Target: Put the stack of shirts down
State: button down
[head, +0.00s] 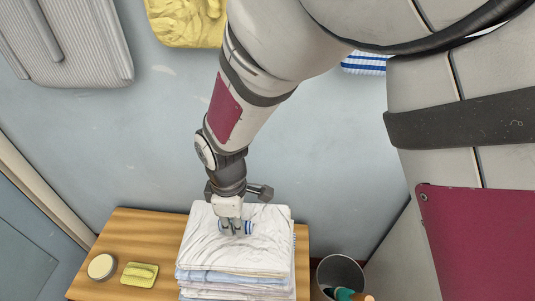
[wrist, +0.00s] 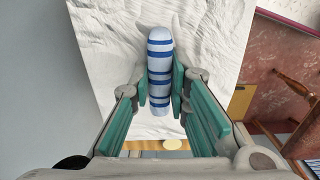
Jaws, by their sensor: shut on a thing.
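The stack of shirts (head: 238,254) shows folded white, blue and pale layers at the bottom of the head view, over the right part of a wooden table (head: 140,231). Its white top (wrist: 105,45) fills much of the wrist view. My gripper (head: 236,226) is over the top of the stack, pointing down. Its fingers are shut on a blue-and-white striped roll (wrist: 160,55) lying along the white top. How the roll is joined to the stack is hidden. The stack's base is cut off, so I cannot tell whether it touches the table.
A round pale dish (head: 102,266) and a yellow sponge-like block (head: 140,274) are on the table, left of the stack. A grey bin (head: 341,274) with things in it stands right of the table. A yellow cloth (head: 187,20) is at the top.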

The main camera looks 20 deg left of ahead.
jog(key=shift+s+f+b, duration=0.1)
jog(key=shift+f+b, duration=1.05)
jog(key=shift+f, duration=0.7)
jog(key=c, duration=1.5)
grip_release()
jog(key=shift+c, duration=0.2)
